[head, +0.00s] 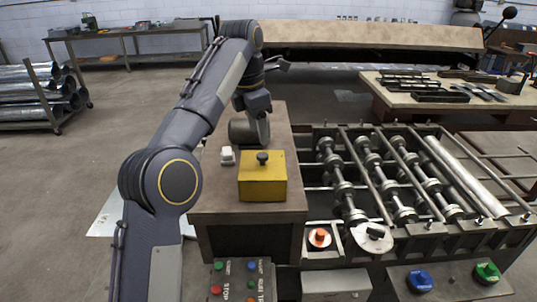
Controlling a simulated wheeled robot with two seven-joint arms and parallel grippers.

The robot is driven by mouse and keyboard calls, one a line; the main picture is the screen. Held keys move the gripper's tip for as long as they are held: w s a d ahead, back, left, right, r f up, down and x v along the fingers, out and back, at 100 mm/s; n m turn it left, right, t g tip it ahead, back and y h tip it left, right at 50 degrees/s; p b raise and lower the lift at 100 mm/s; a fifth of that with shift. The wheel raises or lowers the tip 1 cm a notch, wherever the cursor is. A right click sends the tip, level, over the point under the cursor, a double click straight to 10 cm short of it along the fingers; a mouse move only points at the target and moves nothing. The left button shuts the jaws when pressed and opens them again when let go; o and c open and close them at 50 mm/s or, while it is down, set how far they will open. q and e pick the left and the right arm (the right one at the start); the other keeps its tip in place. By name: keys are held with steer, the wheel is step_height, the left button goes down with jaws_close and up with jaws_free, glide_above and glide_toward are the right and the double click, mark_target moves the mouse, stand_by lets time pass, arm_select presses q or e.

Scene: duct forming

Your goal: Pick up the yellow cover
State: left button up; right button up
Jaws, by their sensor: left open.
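The yellow cover (262,180) is a box-shaped lid with a dark round knob on top. It sits on the brown top of the machine cabinet (225,197), near its front right. My left arm comes in from the lower left and bends over behind the cover. The wrist hides part of the cabinet's back edge. My right gripper is not in view.
Forming rollers (385,180) lie to the right. Control buttons (240,283) are in front. A tool bench (445,92) stands at the back right, a pipe rack (42,95) at the left.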

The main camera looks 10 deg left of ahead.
mark_target(262, 154)
arm_select(q)
steer(key=shift+s+f, duration=0.1)
steer(key=shift+f, duration=0.65)
steer(key=shift+w+d+f, duration=0.1)
steer(key=shift+f, duration=0.8)
steer(key=shift+w+d+f, duration=0.15)
steer(key=shift+f, duration=0.8)
steer(key=shift+w+d+f, duration=0.1)
steer(key=shift+f, duration=0.8)
jaws_close()
